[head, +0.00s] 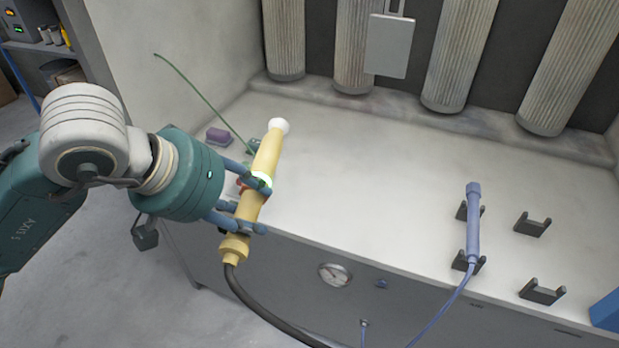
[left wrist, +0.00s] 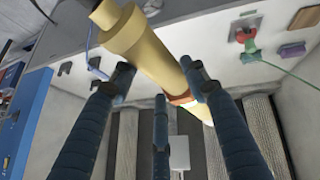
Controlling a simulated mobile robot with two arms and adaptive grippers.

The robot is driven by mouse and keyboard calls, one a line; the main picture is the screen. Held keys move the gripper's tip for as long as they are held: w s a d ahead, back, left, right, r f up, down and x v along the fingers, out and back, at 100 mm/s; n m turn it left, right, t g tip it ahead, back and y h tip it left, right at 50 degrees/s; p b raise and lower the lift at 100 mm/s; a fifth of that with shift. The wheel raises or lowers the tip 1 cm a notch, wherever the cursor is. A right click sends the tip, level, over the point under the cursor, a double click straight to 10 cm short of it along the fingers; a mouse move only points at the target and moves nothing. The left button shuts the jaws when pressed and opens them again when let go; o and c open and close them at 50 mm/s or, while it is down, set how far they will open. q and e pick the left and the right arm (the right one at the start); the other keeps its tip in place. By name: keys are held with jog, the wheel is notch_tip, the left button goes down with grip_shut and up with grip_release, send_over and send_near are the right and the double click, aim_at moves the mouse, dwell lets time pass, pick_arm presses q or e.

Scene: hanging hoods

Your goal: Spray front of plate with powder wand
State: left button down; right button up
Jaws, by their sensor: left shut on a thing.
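My left gripper (head: 245,200) is shut around the yellow powder wand (head: 267,155). The wand is tilted, with its white tip (head: 279,126) up and away from me and a black hose running from its lower end. The wand also shows between the fingers in the left wrist view (left wrist: 145,50). The grey plate (head: 389,46) hangs from a hook at the back of the booth, in front of the filter columns. The wand is well apart from the plate. My right gripper is not in view.
A blue wand (head: 473,225) rests on black cradles at the right of the bench, with empty cradles (head: 532,225) beside it. A green cable (head: 205,95) rises near a purple block (head: 219,136). Pale ribbed filters (head: 463,50) line the back. The bench middle (head: 370,150) is clear.

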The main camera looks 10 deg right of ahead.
pick_arm(q)
jog(key=s+d+r+m+h, duration=0.25)
jog(key=s+d+r, duration=0.3)
jog(key=d, duration=0.45)
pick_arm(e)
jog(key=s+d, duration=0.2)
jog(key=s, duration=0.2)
pick_arm(q)
jog(key=w+d+r+g+p, duration=0.1)
jog(key=w+d+r+p, duration=0.1)
jog(key=w+d+p, duration=0.3)
jog(key=w+p, duration=0.2)
jog(key=w, duration=0.2)
jog(key=shift+w+d+r, duration=0.2)
jog(key=shift+d, duration=0.15)
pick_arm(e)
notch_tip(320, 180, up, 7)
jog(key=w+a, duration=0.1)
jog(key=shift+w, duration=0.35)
pick_arm(q)
jog(key=shift+y, duration=0.25)
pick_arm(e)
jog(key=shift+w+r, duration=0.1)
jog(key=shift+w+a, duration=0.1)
